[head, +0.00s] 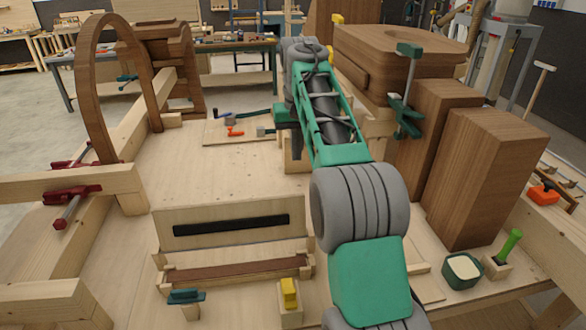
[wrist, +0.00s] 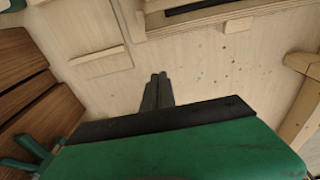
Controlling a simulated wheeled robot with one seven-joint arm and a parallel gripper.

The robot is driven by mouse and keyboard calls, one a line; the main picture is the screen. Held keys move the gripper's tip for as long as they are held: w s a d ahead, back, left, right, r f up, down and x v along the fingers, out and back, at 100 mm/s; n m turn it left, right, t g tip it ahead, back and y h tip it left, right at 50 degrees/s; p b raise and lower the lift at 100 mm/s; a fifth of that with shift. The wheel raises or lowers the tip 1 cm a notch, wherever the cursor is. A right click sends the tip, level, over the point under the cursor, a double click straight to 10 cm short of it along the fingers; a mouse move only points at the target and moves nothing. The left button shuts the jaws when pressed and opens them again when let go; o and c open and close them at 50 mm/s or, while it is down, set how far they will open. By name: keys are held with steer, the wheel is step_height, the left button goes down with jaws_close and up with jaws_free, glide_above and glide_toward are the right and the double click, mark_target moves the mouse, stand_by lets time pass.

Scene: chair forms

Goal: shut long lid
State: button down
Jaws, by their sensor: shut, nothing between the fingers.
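The long lid (head: 233,226) is a pale wooden board with a black strip. In the head view it stands raised, tilted up along the back of a long, low wooden box (head: 236,272) near the bench front. Part of the lid or box with the black strip shows at the top edge of the wrist view (wrist: 205,14). My gripper (wrist: 158,76) is shut and empty, above bare bench top, apart from the lid. In the head view my arm reaches past the lid's right side, and the fingertips are hard to make out there.
A teal block (head: 185,296) and a yellow block (head: 289,293) sit in front of the box. Tall brown wooden blocks (head: 487,180) stand at right, a wooden hoop (head: 88,90) at left. The bench top (head: 210,170) behind the lid is mostly clear.

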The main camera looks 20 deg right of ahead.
steer(key=s+f+p, duration=0.1)
steer(key=s+f, duration=0.2)
steer(key=f, duration=0.5)
steer(key=shift+a+f, duration=0.3)
steer(key=shift+f, duration=0.1)
steer(key=shift+s, duration=0.1)
